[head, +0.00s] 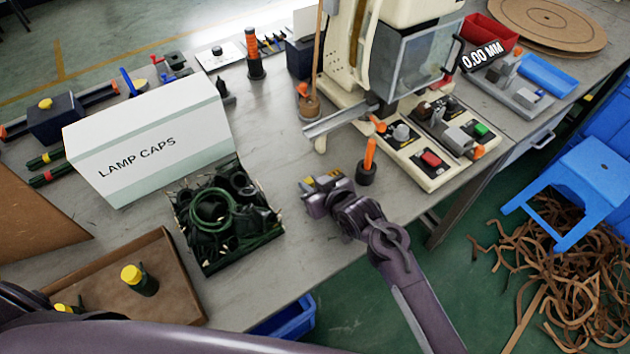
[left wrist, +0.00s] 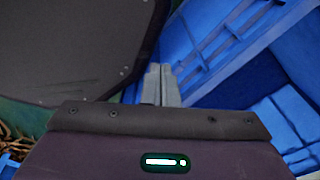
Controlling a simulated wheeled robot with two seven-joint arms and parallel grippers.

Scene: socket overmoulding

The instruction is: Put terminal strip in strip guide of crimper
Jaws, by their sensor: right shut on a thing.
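The crimper (head: 345,60) is the cream machine at the back middle, with a clear guard on its front. A grey metal channel that looks like its strip guide (head: 338,122) sticks out to the left, low on the machine. My right gripper (head: 318,184) is over the bench in front of the channel, apart from it. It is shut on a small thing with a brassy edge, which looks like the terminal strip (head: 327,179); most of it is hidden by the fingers. My left gripper (left wrist: 162,85) shows in the left wrist view with its fingers together and nothing between them.
An orange-handled tool in a dark holder (head: 367,164) stands close right of my right gripper. A control panel (head: 432,150) lies right of it. A crate of dark cables (head: 226,215) and the lamp caps box (head: 148,140) are to the left.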

